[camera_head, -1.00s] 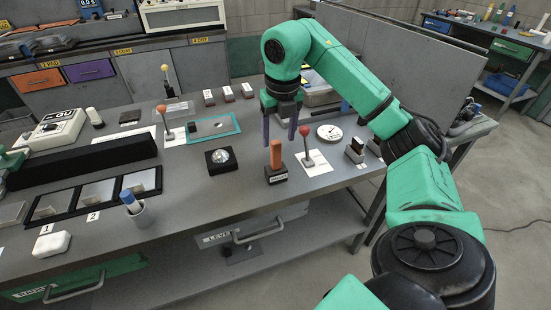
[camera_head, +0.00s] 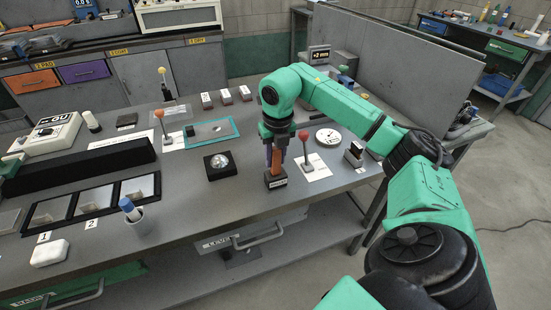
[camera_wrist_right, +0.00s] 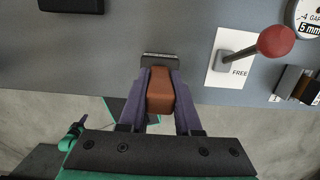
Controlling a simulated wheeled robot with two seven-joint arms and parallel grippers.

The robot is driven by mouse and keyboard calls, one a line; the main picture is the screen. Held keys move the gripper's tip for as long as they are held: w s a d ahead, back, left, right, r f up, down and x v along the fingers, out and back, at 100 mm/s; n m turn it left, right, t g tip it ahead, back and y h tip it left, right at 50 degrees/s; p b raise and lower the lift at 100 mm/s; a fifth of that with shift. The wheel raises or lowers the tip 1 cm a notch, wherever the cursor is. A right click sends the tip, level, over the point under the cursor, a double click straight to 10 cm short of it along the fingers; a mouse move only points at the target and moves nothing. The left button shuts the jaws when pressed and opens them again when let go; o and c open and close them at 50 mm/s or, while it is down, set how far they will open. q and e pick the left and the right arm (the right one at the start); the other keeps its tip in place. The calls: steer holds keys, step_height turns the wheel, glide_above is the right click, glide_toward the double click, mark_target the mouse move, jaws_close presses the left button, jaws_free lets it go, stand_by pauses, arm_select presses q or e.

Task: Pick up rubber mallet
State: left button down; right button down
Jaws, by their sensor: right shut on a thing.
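The rubber mallet stands upright on its dark head (camera_head: 275,181) near the front edge of the grey bench, with a pale label on the head. Its orange-brown handle (camera_wrist_right: 160,92) points up. My right gripper (camera_head: 276,158) has come down over it from above. In the right wrist view, its two purple fingers (camera_wrist_right: 160,100) are shut on the handle, one on each side. The head shows beyond the fingertips and looks still at bench height; I cannot tell whether it has lifted. My left gripper is not in view.
A red-knobbed lever (camera_head: 304,138) on a white card stands close to the right of the mallet. A black square block with a shiny dome (camera_head: 220,165) is to the left. A round gauge (camera_head: 328,136) lies behind right. Bench between dome and front edge is clear.

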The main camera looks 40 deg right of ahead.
steer(key=shift+r, duration=0.1)
step_height(320, 180, up, 11)
steer(key=shift+w+f+p, duration=0.1)
steer(key=shift+f+p, duration=0.1)
steer(key=shift+p, duration=0.3)
step_height(320, 180, up, 9)
steer(key=p, duration=0.5)
steer(key=shift+r+p, duration=0.15)
steer(key=shift+p, duration=0.25)
